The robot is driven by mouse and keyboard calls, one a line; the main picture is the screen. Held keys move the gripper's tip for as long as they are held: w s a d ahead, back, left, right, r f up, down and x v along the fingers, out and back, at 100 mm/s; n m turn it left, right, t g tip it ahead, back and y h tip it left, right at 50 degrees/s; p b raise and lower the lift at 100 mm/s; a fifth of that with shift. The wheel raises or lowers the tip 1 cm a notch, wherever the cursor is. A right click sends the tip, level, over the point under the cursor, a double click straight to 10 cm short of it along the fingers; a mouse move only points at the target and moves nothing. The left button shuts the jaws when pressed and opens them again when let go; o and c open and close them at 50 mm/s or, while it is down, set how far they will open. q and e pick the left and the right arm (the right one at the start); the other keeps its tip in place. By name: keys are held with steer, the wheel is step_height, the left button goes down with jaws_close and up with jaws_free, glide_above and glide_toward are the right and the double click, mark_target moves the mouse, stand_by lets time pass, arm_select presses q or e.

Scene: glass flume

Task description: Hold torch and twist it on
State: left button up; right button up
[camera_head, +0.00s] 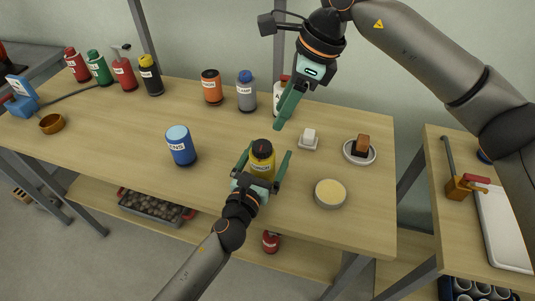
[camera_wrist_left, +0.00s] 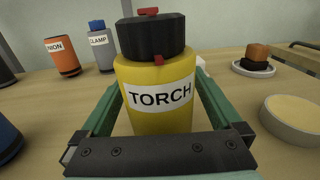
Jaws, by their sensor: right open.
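The torch (camera_head: 262,162) is a yellow cylinder with a black cap and a red mark on top, standing upright on the table. In the left wrist view the torch (camera_wrist_left: 158,95) faces me with its TORCH label. My left gripper (camera_head: 268,160) is open, with one green finger on each side of the torch and a visible gap at the right finger. My right gripper (camera_head: 288,104) is open and empty above the table, up and to the right of the torch, its fingers seen nearly edge-on.
A blue can (camera_head: 181,146) stands left of the torch. A round tan-topped dish (camera_head: 330,194), a small white block (camera_head: 309,137) and a saucer with a brown block (camera_head: 362,145) lie to the right. Several bottles line the back edge. The table front (camera_head: 130,165) is clear.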

mark_target(262, 146)
arm_select(q)
steer(key=c, duration=1.3)
steer(key=shift+c, duration=0.5)
arm_select(e)
steer(key=shift+o, duration=1.6)
steer(key=shift+a+f+n, duration=0.1)
steer(key=shift+a+n, duration=0.05)
steer(key=shift+n, duration=0.25)
steer(key=n, duration=0.3)
steer(key=a+n+h, duration=0.1)
steer(key=n, duration=0.3)
steer(key=a+f+n+t+h, duration=0.1)
steer(key=n, duration=0.3)
steer(key=shift+a+f, duration=0.1)
steer(key=n, duration=0.4)
steer(key=a+n, duration=0.1)
steer(key=shift+f+n+t+h, duration=0.25)
steer(key=shift+n+t+h, duration=0.05)
steer(key=shift+n+h, duration=0.1)
steer(key=n, duration=0.4)
steer(key=shift+w+a+f+t+h, duration=0.1)
steer(key=shift+a+f+t+h, duration=0.1)
steer(key=shift+a+t+h, duration=0.1)
steer(key=shift+f+n, duration=0.3)
steer(key=shift+f, duration=3.2)
